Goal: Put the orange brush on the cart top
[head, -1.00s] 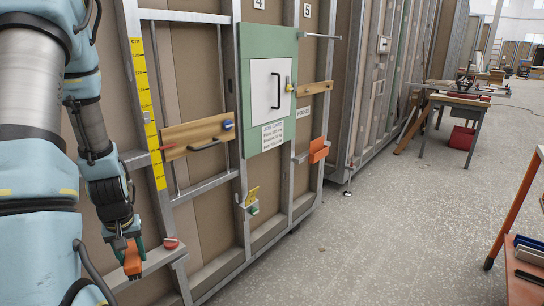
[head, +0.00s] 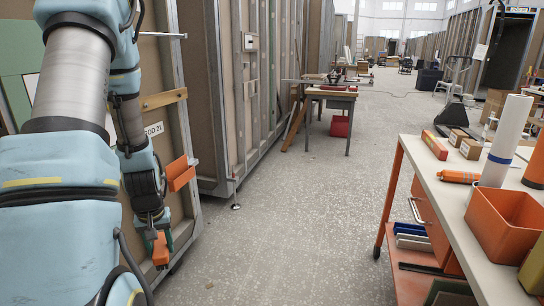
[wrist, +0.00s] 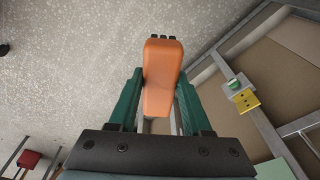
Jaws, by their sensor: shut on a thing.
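The orange brush (wrist: 162,75) is between the green fingers of my gripper (wrist: 158,105) in the wrist view, with dark bristles showing at its far end. In the head view the brush (head: 160,249) hangs low at the end of my arm on the left, and my gripper (head: 154,232) is shut on it. The cart top (head: 455,205) is a pale surface at the right, well apart from my gripper. Open floor lies between them.
On the cart stand an orange bin (head: 500,225), a white roll (head: 503,140), an orange tube (head: 458,176) and small boxes (head: 436,145). Its front left part looks bare. A wall frame with an orange bracket (head: 179,174) is close beside my arm.

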